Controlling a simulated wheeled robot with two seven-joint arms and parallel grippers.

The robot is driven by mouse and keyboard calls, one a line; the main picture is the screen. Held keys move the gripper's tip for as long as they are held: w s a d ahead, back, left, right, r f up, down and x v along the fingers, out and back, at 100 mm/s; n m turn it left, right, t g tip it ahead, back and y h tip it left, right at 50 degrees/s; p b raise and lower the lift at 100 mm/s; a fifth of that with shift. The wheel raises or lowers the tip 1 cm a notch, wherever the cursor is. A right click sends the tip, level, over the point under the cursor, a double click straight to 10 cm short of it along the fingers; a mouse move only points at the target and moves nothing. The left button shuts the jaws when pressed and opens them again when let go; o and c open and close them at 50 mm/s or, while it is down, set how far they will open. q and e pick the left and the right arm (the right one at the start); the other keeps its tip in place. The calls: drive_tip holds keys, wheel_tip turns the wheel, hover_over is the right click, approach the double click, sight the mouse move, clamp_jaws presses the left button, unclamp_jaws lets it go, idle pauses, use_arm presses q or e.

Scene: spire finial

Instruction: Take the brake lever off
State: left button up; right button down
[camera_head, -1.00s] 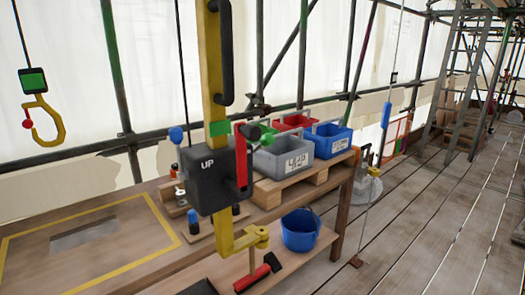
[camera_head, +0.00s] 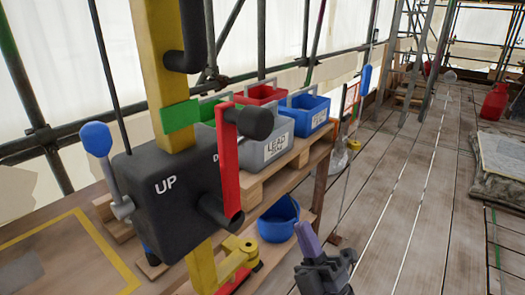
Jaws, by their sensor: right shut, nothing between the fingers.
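The winch is a dark grey box (camera_head: 175,200) marked "UP" on a yellow post (camera_head: 163,60). A lever with a blue knob (camera_head: 95,138) and a grey shaft stands up on the left side of the box, tilted a little left; I take it as the brake lever. A red crank arm (camera_head: 228,160) with a black handle (camera_head: 254,123) is on the right side of the box. My right gripper (camera_head: 306,230) is shut and empty at the bottom centre, right of the winch and apart from it. My left gripper is not in view.
A grey bin (camera_head: 276,150), a blue bin (camera_head: 308,118) and a red bin (camera_head: 262,94) sit on a pallet behind the winch. A blue bucket (camera_head: 278,222) is on a lower shelf. The plank deck (camera_head: 400,220) to the right is largely clear.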

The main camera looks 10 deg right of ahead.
sight(245, 139)
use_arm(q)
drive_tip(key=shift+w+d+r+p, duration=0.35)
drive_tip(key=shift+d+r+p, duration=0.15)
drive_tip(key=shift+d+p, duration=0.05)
use_arm(e)
drive_tip(key=x, duration=1.4)
drive_tip(key=shift+f, duration=0.15)
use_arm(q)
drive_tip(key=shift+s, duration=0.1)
use_arm(e)
drive_tip(key=shift+w, duration=0.1)
